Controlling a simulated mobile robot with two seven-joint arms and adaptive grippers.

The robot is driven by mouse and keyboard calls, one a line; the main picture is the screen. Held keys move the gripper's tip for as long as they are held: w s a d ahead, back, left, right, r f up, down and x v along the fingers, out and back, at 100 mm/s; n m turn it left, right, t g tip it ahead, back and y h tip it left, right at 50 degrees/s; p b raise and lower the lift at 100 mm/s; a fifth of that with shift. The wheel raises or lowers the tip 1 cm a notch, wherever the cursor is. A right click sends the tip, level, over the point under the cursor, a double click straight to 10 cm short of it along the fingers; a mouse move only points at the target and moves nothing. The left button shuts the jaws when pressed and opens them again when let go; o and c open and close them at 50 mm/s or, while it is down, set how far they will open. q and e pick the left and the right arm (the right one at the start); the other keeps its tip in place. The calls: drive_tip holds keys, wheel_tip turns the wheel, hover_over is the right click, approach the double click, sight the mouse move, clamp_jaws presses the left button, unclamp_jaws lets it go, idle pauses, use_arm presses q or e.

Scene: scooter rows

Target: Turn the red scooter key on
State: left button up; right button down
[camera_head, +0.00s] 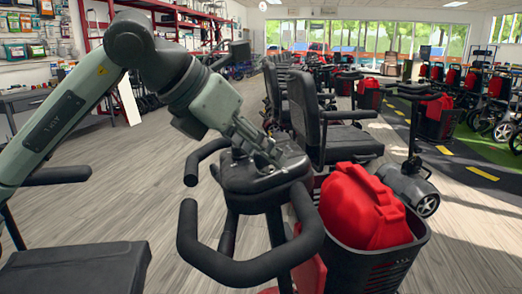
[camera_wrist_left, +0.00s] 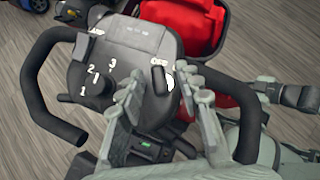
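The scooter's black console (camera_head: 262,182) stands in the middle of the head view, with loop handlebars around it and red bodywork (camera_head: 311,268) below. In the left wrist view the console (camera_wrist_left: 120,50) shows a dial (camera_wrist_left: 97,86) marked 1, 2, 3 and an "OFF" label (camera_wrist_left: 158,63). A dark upright key (camera_wrist_left: 160,82) sits just below that label. My left gripper (camera_head: 262,148) is over the console. In the wrist view its fingers (camera_wrist_left: 163,90) are apart, one on each side of the key; contact cannot be told. My right gripper is not in view.
A red bag (camera_head: 362,205) sits in the scooter's black front basket (camera_head: 372,262). A black seat (camera_head: 75,270) is at the lower left. Other scooters stand behind and to the right. Open wood floor lies left of the handlebars.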

use_arm(q)
clamp_jaws()
idle(0.3)
